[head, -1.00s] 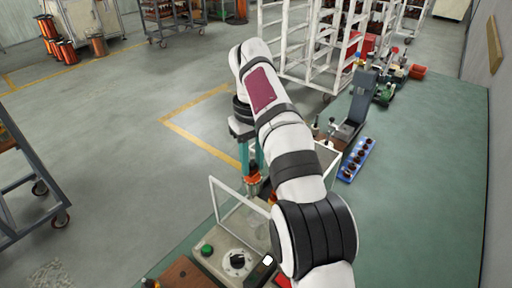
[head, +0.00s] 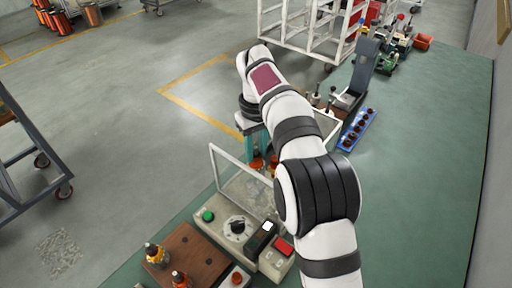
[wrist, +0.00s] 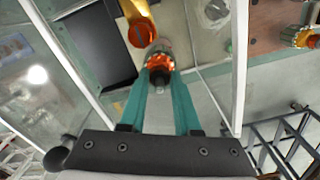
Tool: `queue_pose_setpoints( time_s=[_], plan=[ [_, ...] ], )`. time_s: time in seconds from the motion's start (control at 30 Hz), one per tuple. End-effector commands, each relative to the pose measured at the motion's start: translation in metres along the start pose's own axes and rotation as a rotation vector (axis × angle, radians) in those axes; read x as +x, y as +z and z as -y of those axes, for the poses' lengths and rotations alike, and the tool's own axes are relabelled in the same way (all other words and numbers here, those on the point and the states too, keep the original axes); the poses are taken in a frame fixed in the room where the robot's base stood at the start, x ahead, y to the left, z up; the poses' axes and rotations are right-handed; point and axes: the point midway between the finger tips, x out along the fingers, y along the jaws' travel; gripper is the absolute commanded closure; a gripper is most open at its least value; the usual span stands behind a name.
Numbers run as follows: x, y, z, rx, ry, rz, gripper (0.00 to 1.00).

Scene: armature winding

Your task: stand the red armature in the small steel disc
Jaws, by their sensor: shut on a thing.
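My gripper (head: 258,157) is behind the clear guard in the head view, its teal fingers pointing down. In the wrist view its fingertips (wrist: 160,78) are shut on an armature (wrist: 160,56) with bright orange windings and a grey core. Its dark end shows between the fingers; whether this is the red one is hard to tell. I cannot pick out the small steel disc with certainty.
A clear guard with a white frame (head: 211,165) stands behind the control panel (head: 215,233). A brown board (head: 190,250) bearing armatures is at front left. A blue tray (head: 346,143) with several dark round parts lies at right. Green mat (head: 420,190) is clear there.

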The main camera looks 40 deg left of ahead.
Motion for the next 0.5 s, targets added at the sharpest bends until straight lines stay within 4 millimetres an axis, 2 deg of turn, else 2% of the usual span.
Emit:
queue_pose_setpoints(
  time_s=[0.5],
  plan=[
    [0.013, 0.0, 0.0, -0.001, 0.0, 0.001, 1.0]
  ],
)
